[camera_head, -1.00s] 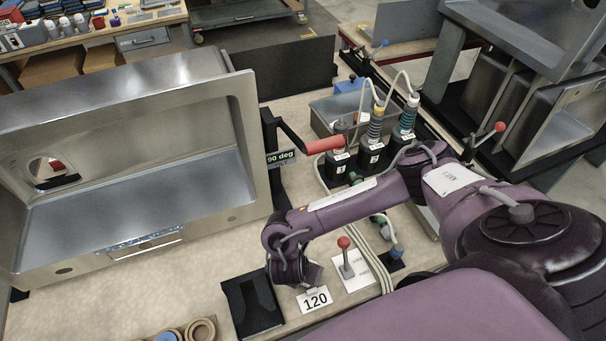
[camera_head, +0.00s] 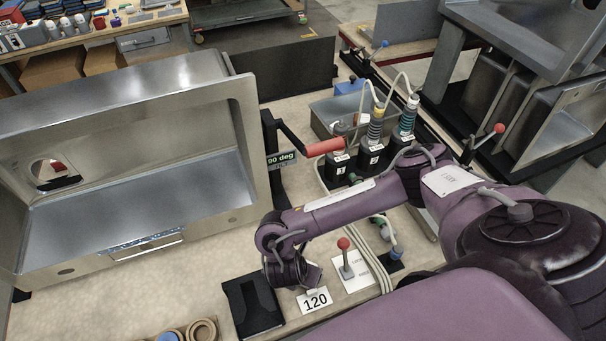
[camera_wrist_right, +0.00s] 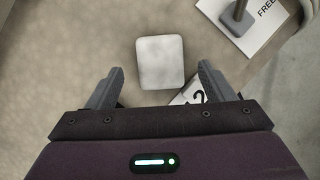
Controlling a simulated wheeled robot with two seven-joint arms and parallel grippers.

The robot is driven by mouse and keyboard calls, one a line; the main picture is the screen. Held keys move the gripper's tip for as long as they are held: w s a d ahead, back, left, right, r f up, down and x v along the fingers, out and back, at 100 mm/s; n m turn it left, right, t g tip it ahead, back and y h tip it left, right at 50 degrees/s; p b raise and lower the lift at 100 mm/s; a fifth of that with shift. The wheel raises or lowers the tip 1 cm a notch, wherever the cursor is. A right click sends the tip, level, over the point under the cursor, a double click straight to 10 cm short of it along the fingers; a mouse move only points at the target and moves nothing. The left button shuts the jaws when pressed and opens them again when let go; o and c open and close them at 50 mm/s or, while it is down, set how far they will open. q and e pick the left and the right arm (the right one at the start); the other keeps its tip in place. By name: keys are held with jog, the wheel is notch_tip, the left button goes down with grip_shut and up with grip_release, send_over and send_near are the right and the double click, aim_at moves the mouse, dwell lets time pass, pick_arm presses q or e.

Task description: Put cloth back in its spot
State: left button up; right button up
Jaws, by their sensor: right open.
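A pale grey, rounded rectangular pad (camera_wrist_right: 160,62) lies flat on the bench in the right wrist view. It looks like the cloth, but I cannot tell its material. My right gripper (camera_wrist_right: 160,70) is open, its two fingers on either side of the pad in the picture, with no visible contact. In the head view my right gripper (camera_head: 291,272) points down over the bench beside the 120 label (camera_head: 315,301). My own wrist hides the pad there. My left gripper is not in view.
A metal sink (camera_head: 110,262) stands at the left. A black holder (camera_head: 252,306) sits just left of the gripper. A red-knobbed lever (camera_head: 345,258) on a white card stands to the right. Tan rolls (camera_head: 202,330) are at the front edge.

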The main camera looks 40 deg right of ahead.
jog(key=p+v, duration=0.7)
jog(key=v, duration=0.2)
jog(key=shift+s, duration=0.1)
dwell(0.3)
